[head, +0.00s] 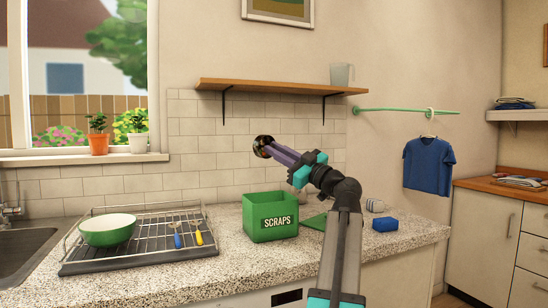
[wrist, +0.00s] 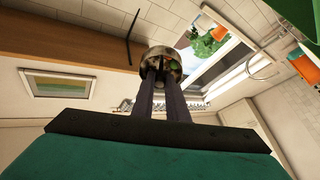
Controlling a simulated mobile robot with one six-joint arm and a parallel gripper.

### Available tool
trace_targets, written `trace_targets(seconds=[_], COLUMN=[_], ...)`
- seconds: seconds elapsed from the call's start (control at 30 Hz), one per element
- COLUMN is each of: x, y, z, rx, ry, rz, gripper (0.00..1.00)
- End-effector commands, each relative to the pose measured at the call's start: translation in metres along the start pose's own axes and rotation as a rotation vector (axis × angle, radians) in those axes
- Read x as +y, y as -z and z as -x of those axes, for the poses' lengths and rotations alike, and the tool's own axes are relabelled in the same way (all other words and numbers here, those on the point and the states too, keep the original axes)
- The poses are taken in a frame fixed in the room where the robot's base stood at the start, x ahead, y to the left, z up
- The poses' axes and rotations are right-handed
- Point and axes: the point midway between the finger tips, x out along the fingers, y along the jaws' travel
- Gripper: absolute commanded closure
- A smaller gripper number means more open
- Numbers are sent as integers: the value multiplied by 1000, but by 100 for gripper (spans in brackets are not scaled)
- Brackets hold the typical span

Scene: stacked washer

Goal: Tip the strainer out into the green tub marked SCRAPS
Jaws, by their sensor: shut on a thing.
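My gripper (head: 285,155) is shut on the strainer (head: 263,146), a small dark round thing, and holds it up in the air. In the head view the strainer appears above the green tub marked SCRAPS (head: 270,222); its exact distance in depth is unclear. In the wrist view the strainer (wrist: 160,66) sits at the ends of my two fingers, and small green and reddish bits show in it. It looks tilted, but how far I cannot tell. The tub stands upright on the counter; its inside is mostly hidden.
A dish rack (head: 140,243) with a green bowl (head: 108,229), a blue utensil and a yellow utensil stands left of the tub. A blue block (head: 385,224) lies to the right. A wooden shelf (head: 280,87) is on the wall above. The counter front (head: 215,278) is clear.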

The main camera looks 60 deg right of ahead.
Motion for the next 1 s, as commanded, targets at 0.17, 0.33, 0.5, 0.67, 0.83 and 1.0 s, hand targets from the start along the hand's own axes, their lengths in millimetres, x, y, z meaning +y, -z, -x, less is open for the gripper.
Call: trace_targets(seconds=[0.17,0.33,0.5,0.67,0.83,1.0], x=[-1,-1,-1,-1,-1,-1], y=[-2,-2,-2,-2,-2,-2], z=[1,0,0,0,0,0], rx=[21,41,61,79,100,118], ry=[-7,-16,-23,-30,-38,-45], rz=[3,6,10,13,15,20], gripper=[100,100,100,100,100,100])
